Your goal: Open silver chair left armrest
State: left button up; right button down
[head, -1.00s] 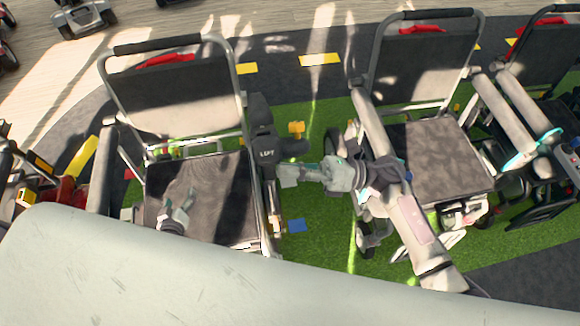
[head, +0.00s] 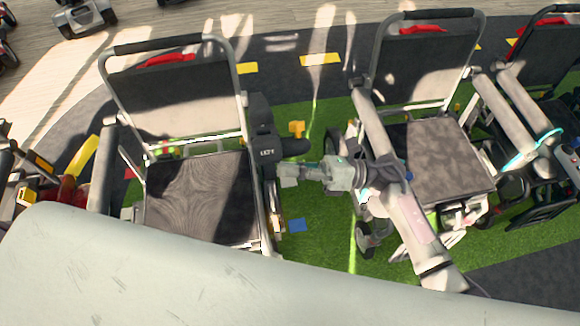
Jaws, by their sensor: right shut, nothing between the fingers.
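The silver-framed chair (head: 196,200) stands at the left of the head view, with a dark seat and backrest. Its black left armrest (head: 262,130), marked LEFT, runs along the seat's right side and has a dark knob pointing right. My right gripper (head: 286,176) is shut with nothing in it. It is just below the knob, beside the armrest's lower part; whether it touches the armrest I cannot tell. My left gripper does not show.
A second similar chair (head: 445,165) stands to the right, behind my right arm. A large pale surface covers the bottom left foreground.

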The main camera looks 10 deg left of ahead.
jog(key=w+r+p, duration=0.1)
jog(key=r, duration=0.2)
jog(key=w+a+r+m+p, duration=0.1)
jog(key=w+r, duration=0.1)
jog(key=w+a+r+m+p, duration=0.1)
jog(key=w+r, duration=0.1)
jog(key=r, duration=0.1)
jog(key=shift+w+a+r, duration=0.1)
jog(key=shift+w+r, duration=0.15)
jog(key=shift+r, duration=0.1)
jog(key=w+a+r+m+t+b, duration=0.1)
jog(key=w+a+r+m+b, duration=0.2)
jog(key=w+r, duration=0.4)
jog(key=w+a+r+m+h+b, duration=0.1)
jog(key=w+a+r+m+b, duration=0.2)
jog(key=w, duration=0.9)
jog(key=shift+a+r+m+t+b, duration=0.4)
jog(key=shift+a+r+b, duration=0.85)
jog(key=shift+r, duration=0.85)
jog(key=shift+d, duration=0.2)
